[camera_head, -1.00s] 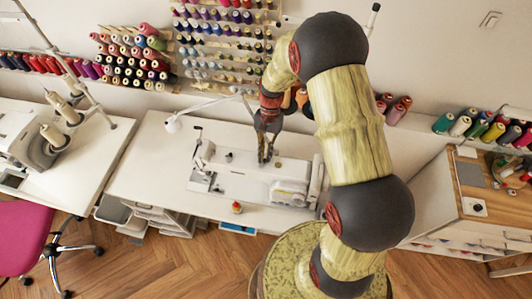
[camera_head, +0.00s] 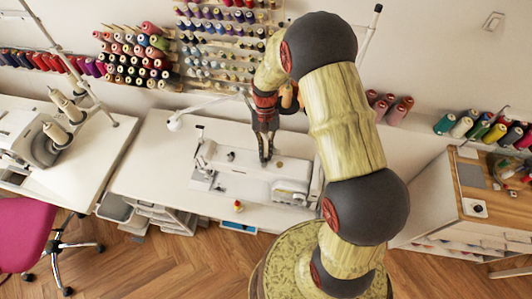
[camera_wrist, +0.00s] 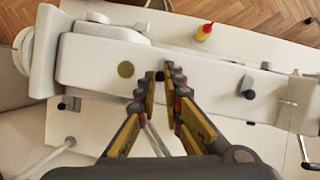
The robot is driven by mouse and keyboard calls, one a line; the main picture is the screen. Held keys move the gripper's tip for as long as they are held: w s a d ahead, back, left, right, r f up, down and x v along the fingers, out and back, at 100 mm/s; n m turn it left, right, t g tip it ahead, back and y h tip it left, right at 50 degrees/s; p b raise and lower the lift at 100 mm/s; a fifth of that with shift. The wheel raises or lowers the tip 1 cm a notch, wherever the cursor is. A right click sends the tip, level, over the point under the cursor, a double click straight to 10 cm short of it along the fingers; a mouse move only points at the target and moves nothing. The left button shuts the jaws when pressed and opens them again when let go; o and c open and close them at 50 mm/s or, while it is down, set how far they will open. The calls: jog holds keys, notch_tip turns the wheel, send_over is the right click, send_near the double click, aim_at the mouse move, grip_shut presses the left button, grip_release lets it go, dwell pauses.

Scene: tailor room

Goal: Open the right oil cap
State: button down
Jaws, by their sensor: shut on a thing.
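The white sewing machine (camera_head: 250,172) lies across the table, and it fills much of the wrist view (camera_wrist: 100,62). My gripper (camera_head: 265,160) points down at the middle of its top. In the wrist view, my gripper's fingertips (camera_wrist: 167,73) are close together around a small dark piece (camera_wrist: 160,76), which looks like the right oil cap. The fingers hide most of it, and I cannot tell whether it is lifted. A flat gold-olive disc (camera_wrist: 126,69) is on the machine top beside the fingertips. A dark knob (camera_wrist: 247,88) stands farther along the machine.
A small red-and-yellow bottle (camera_wrist: 203,32) stands on the table near its front edge. A thin lamp arm (camera_head: 205,105) is behind the machine. Thread spools (camera_head: 215,50) line the wall. The table left of the machine (camera_head: 150,165) is clear.

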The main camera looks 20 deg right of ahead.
jog(key=c, duration=1.9)
grip_release()
jog(key=v, duration=1.2)
jog(key=s+r+n+t+b, duration=0.1)
jog(key=s+r+t+b, duration=0.2)
jog(key=s, duration=0.4)
jog(key=s+a+r+n+t+h+b, duration=0.1)
jog(key=s+r+t+b, duration=0.2)
jog(key=s+b, duration=0.2)
jog(key=s+a+r+n+t+b, duration=0.1)
jog(key=s+r+n+t+b, duration=0.1)
jog(key=s, duration=0.8)
jog(key=shift+a+r+t+h+b, duration=0.1)
jog(key=shift+r+t+h+b, duration=0.2)
jog(key=shift+r+t+b, duration=0.95)
